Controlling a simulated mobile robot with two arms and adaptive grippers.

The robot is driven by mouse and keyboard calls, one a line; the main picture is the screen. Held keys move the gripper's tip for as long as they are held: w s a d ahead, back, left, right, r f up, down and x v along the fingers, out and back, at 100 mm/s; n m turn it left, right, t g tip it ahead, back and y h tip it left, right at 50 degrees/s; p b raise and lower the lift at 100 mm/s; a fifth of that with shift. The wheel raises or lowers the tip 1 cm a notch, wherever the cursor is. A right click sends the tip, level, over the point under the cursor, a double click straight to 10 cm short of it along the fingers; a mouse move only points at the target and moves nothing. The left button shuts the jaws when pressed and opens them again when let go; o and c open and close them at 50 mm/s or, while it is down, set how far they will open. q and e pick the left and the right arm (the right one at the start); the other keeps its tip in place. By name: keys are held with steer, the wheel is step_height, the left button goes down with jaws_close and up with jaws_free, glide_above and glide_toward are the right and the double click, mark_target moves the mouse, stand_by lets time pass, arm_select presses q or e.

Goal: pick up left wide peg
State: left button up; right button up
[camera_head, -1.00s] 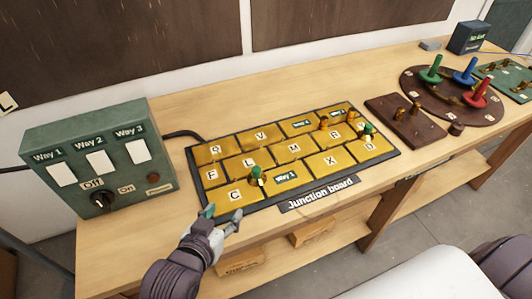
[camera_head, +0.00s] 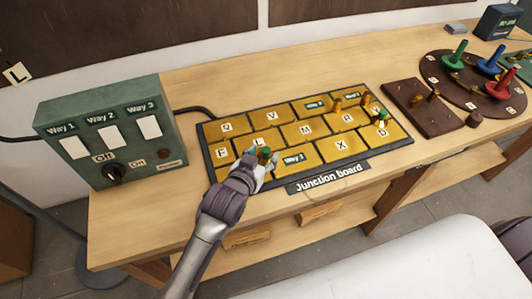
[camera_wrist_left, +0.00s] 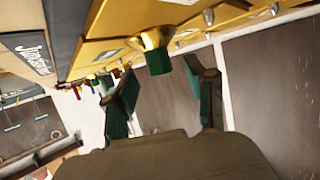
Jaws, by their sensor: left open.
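The left wide peg, with a green top and brass base, stands on the junction board (camera_head: 240,128) between the C, L and Way 1 plates; its green top (camera_head: 264,154) shows just beyond my left gripper (camera_head: 256,163). In the left wrist view the peg (camera_wrist_left: 157,58) sits ahead of my left gripper (camera_wrist_left: 160,98), between the lines of its two spread green fingertips. The gripper is open and empty, with a small gap to the peg. Another green-topped peg (camera_head: 381,118) stands at the board's right, near the D plate. My right gripper is not in view.
Two brass pegs stand at the board's back right. A green switch box (camera_head: 110,135) stands to the left. A brown block (camera_head: 425,110) and a round base with green (camera_head: 455,52), blue (camera_head: 490,60) and red pegs (camera_head: 502,82) lie to the right. The table's front strip is clear.

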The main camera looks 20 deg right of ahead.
mark_target(265, 153)
arm_select(q)
steer(key=shift+x, duration=1.25)
steer(key=shift+w+d+f, duration=0.1)
steer(key=shift+w+f, duration=0.05)
steer(key=shift+w, duration=0.05)
steer(key=shift+s, duration=0.1)
steer(key=shift+c, duration=0.3)
steer(key=c, duration=0.5)
jaws_close()
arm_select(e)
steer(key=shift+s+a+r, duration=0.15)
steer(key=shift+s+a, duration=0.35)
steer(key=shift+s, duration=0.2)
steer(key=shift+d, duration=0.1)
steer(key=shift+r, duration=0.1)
